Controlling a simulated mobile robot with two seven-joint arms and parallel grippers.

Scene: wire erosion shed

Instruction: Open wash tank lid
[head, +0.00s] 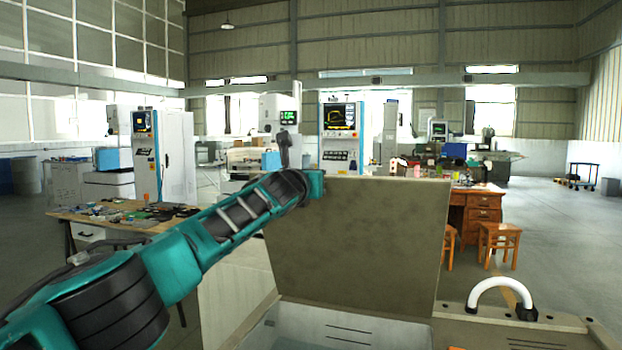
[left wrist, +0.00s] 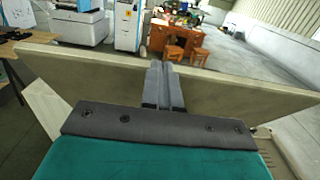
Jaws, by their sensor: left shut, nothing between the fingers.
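The wash tank lid (head: 365,245) stands raised in the head view, a tan, stained panel facing me and close to upright. Below it the tank's opening (head: 335,325) shows a pale interior with dark slots. My left arm reaches across to the lid's top left corner. My right gripper is not in view.
A white curved handle (head: 502,292) stands on the tan top right of the opening. A cluttered bench (head: 130,215) is at left. A wooden desk (head: 478,205) and stools (head: 499,242) stand behind at right.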

